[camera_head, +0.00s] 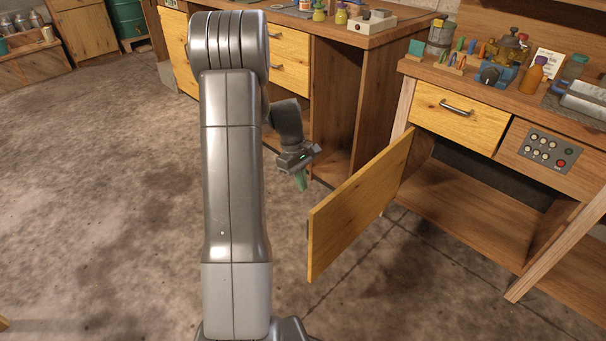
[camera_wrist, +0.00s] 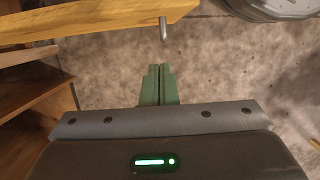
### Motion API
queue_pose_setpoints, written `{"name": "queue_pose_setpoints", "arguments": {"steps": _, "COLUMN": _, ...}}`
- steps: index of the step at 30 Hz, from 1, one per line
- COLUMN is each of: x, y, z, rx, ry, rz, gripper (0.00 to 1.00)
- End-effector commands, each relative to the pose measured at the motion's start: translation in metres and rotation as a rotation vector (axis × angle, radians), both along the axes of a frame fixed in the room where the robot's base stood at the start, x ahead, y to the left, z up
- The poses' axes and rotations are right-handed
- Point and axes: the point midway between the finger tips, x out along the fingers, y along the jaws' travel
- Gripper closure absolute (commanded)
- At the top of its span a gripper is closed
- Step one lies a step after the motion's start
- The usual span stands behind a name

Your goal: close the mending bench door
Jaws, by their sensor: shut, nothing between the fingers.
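The mending bench door (camera_head: 358,207) is a yellow wooden panel standing open, swung out from the front of the right-hand bench into the floor space. In the wrist view, the door (camera_wrist: 90,27) crosses the upper left as a slanted wooden band, with a metal handle (camera_wrist: 164,29) jutting from it toward my gripper. The handle is not clearly seen in the head view. My gripper (camera_head: 302,184) is just left of the door, pointing down. Its green fingers (camera_wrist: 158,82) are together, empty, and apart from the door and handle.
The bench has a drawer (camera_head: 455,115) that looks shut, a button panel (camera_head: 546,149) and an open lower compartment (camera_head: 465,210). Another wooden bench (camera_head: 340,100) with an open bay stands behind my gripper. Bare floor (camera_head: 100,200) lies to the left.

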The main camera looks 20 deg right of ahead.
Motion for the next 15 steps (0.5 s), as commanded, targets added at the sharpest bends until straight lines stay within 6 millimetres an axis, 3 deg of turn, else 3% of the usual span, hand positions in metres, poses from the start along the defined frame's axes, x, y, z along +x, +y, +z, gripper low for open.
{"name": "queue_pose_setpoints", "arguments": {"steps": 1, "x": -0.003, "y": -0.001, "z": -0.016, "rx": 0.001, "ry": 0.003, "rz": 0.0, "gripper": 1.0}}
{"name": "queue_pose_setpoints", "arguments": {"steps": 6, "x": -0.012, "y": -0.006, "z": -0.046, "rx": 0.0, "ry": 0.0, "rz": -0.002, "gripper": 1.0}}
{"name": "queue_pose_setpoints", "arguments": {"steps": 15, "x": -0.043, "y": -0.02, "z": -0.04, "rx": -0.001, "ry": -0.003, "rz": -0.001, "gripper": 1.0}}
